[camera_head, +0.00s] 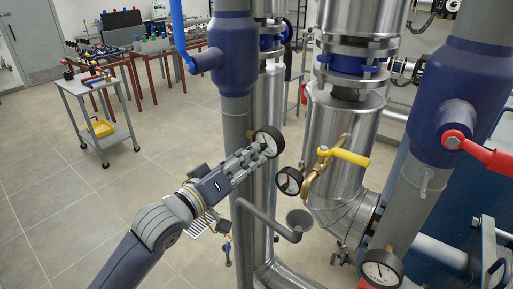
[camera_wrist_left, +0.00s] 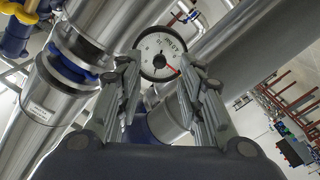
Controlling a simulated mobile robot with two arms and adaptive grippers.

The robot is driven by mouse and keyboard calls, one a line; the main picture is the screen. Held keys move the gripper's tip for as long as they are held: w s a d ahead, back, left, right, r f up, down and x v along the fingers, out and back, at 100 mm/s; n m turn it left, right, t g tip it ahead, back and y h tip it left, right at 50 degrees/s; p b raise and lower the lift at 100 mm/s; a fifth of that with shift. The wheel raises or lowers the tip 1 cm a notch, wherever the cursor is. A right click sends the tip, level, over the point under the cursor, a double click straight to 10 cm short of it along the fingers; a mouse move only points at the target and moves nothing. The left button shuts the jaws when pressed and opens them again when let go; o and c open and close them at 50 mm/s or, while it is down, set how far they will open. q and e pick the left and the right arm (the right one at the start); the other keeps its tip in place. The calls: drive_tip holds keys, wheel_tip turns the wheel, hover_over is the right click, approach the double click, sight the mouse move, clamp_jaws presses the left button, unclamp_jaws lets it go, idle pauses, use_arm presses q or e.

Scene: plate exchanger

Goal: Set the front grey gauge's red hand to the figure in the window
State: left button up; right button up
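A round gauge (camera_head: 268,142) with a white face and dark rim sits at the grey pipe, at my left gripper's tips. In the left wrist view the gauge (camera_wrist_left: 160,54) shows dark figures, too small to read surely, and a red hand (camera_wrist_left: 173,70) pointing to the lower right. My left gripper (camera_head: 256,152) is open; in the left wrist view its fingers (camera_wrist_left: 160,72) stand on both sides of the dial's lower part. I cannot tell whether they touch it. A figure window cannot be made out. My right gripper is in neither view.
A second gauge (camera_head: 289,181) and a yellow lever (camera_head: 344,156) stand close to the right of my gripper. A third gauge (camera_head: 381,269) is low at the right, below a red lever (camera_head: 482,154). A cup-ended grey pipe (camera_head: 270,221) lies below.

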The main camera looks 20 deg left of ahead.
sight(263, 147)
use_arm(q)
drive_tip(key=shift+p+x, duration=0.35)
drive_tip(key=shift+x, duration=1.65)
clamp_jaws()
